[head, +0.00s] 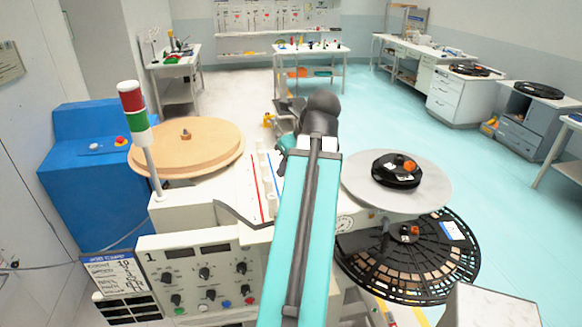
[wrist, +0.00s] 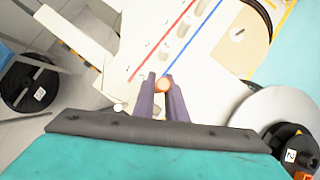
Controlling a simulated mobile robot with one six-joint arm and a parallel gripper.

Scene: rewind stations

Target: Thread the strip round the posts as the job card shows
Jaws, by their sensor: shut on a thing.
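In the head view my teal arm hides the fingers. The white deck (head: 232,205) carries a row of pale posts (head: 268,185) between a red line and a blue line; the posts also show in the wrist view (wrist: 184,31). A dark band (head: 240,216) bends across the deck front; I cannot tell whether it is the strip. The job card (head: 112,276) hangs at front left, its drawing too small to read.
A wooden disc (head: 205,150) lies left of the deck. A grey disc (head: 432,187) with a black reel (head: 391,177) lies right, above a large black slotted reel (head: 455,270). A red-green signal lamp (head: 133,110) stands at left. Open floor lies beyond.

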